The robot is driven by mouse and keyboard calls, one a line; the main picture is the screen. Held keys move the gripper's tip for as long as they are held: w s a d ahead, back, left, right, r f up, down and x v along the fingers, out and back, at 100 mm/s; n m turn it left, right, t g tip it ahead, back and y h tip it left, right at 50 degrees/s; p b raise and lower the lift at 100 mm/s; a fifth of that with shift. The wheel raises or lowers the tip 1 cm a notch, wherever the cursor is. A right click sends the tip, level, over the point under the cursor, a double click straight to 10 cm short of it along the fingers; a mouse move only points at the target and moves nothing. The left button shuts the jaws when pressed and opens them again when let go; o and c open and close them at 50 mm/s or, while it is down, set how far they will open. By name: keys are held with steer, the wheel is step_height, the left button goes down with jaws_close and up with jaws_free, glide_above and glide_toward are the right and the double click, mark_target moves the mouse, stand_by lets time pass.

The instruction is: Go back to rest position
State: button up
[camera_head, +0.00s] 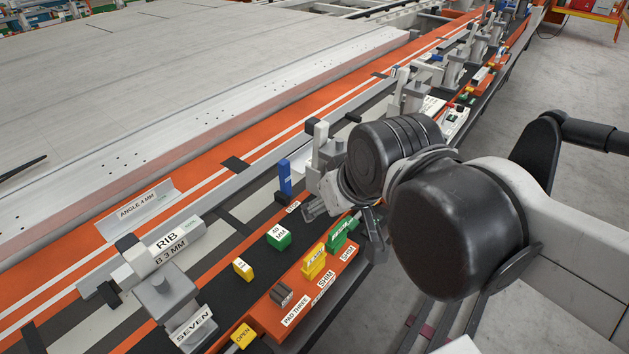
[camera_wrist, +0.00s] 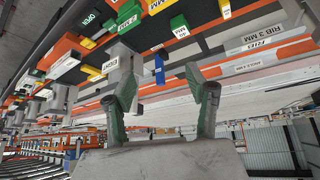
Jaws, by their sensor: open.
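My gripper (camera_head: 345,218) hangs at the end of my dark arm, above the right edge of the jig's orange and black strip. In the wrist view my gripper (camera_wrist: 160,85) shows two grey-green fingers spread apart with nothing held between them. A blue upright block (camera_wrist: 159,68) shows beyond the gap between the fingers; it also stands on the strip in the head view (camera_head: 285,178). My wrist and forearm hide part of the strip behind them.
A green block (camera_head: 279,237), a small yellow block (camera_head: 242,269) and yellow and green shim pieces (camera_head: 314,262) stand left of and below my gripper. A grey clamp post labelled SEVEN (camera_head: 168,297) stands at lower left. More clamps (camera_head: 455,70) line the rail behind. Grey floor (camera_head: 575,95) is clear at right.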

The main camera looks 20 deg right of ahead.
steer(key=shift+s+d+f+m, duration=0.35)
steer(key=shift+s+d+m, duration=0.2)
steer(key=shift+s+m, duration=0.1)
stand_by(0.5)
